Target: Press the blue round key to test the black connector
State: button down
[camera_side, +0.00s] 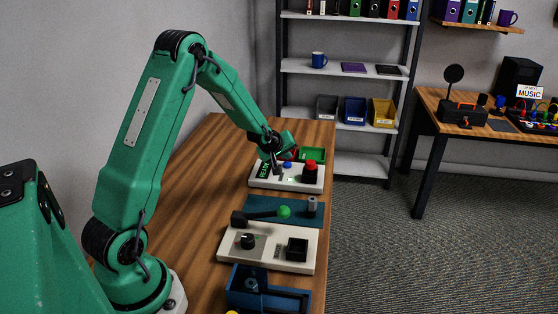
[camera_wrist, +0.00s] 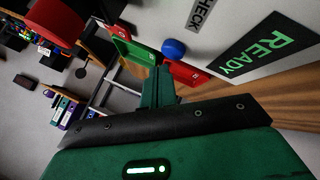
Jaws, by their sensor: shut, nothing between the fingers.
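The blue round key (camera_side: 287,165) stands on the white test panel (camera_side: 262,183) at the far end of the bench. In the wrist view the blue key (camera_wrist: 173,49) shows as a dome just beyond my fingertips. My gripper (camera_side: 277,175) is shut and empty, pointing down over the panel beside the key. In the wrist view my gripper (camera_wrist: 158,75) is apart from the key in the picture; whether it touches cannot be told. The panel's green display (camera_wrist: 250,48) reads READY, next to a CHECK label (camera_wrist: 206,12). I cannot clearly pick out the black connector.
A red knob on a black post (camera_side: 310,172) stands at the panel's right. Behind are a green tray (camera_side: 314,153) and a red tray (camera_wrist: 188,73).

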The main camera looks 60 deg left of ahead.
aim_at(286, 165)
jog(key=shift+f, duration=0.9)
dwell(1.8)
jog(key=shift+r, duration=0.85)
jog(key=shift+r, duration=0.15)
jog(key=shift+r, duration=2.4)
